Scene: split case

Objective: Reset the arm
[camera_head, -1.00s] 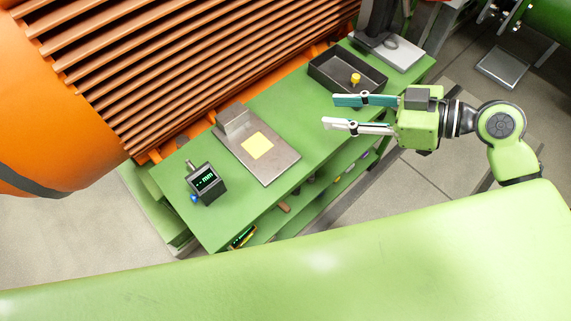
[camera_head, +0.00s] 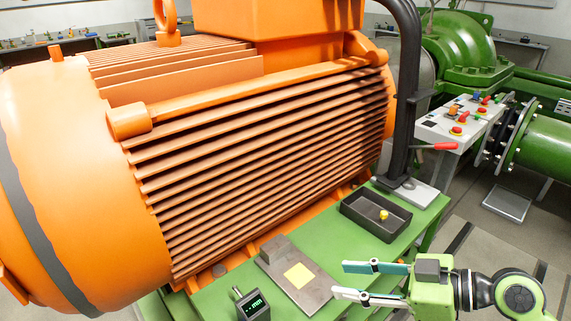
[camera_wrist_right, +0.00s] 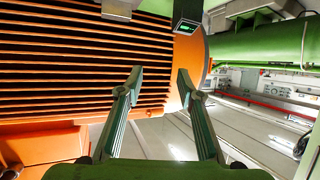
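My right gripper (camera_head: 372,282) is open and empty at the lower right of the head view, above the front of the green bench (camera_head: 207,300). Its two fingers are apart, and in the right wrist view the open fingers (camera_wrist_right: 158,95) frame the orange ribbed motor with nothing between them. My left gripper does not show in either view.
A black tray (camera_head: 348,208) holding a yellow-topped piece (camera_head: 383,214) stands on the bench. A metal plate with a yellow square (camera_head: 318,292) and a display gauge (camera_head: 251,305) lie nearer. The large orange motor (camera_head: 260,165) blocks the space behind the bench.

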